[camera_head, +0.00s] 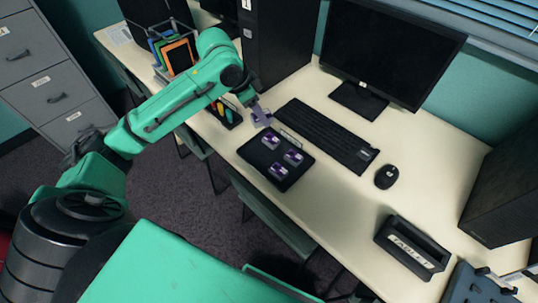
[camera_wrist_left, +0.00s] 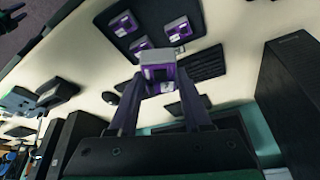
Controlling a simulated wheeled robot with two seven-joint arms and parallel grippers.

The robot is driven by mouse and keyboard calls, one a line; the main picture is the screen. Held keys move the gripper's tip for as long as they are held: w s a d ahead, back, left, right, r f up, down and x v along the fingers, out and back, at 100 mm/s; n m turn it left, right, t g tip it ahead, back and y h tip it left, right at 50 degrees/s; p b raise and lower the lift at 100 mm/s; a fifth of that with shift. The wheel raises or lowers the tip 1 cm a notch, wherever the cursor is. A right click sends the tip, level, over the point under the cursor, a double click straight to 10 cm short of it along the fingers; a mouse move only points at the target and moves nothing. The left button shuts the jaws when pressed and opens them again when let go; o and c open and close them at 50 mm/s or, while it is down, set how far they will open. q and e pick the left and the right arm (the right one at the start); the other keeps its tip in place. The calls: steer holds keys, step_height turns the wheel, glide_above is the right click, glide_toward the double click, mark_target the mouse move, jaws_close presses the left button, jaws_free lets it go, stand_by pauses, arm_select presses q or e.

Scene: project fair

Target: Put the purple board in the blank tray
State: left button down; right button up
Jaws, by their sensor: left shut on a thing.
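My left gripper (camera_head: 262,117) is shut on a purple board (camera_wrist_left: 158,68), grey and purple and blocky. In the head view it is above the far left edge of a black tray (camera_head: 252,151). The tray also shows in the wrist view (camera_wrist_left: 160,38). Three similar purple boards lie on it, one nearest the gripper (camera_head: 271,142), one to the right (camera_head: 293,157) and one nearer the front (camera_head: 278,170). I cannot read any label that marks a tray as blank.
A black keyboard (camera_head: 325,135) lies just right of the tray, with a mouse (camera_head: 386,177) beyond. A monitor (camera_head: 390,50) and black tower (camera_head: 275,45) stand behind. A labelled box (camera_head: 412,247) is at lower right.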

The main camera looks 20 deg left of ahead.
mark_target(266, 156)
arm_select(q)
step_height(266, 156, down, 18)
steer(key=shift+a, duration=0.1)
steer(key=shift+c, duration=1.7)
jaws_free()
steer(key=v, duration=1.2)
steer(key=shift+p, duration=0.3)
steer(key=shift+w, duration=0.1)
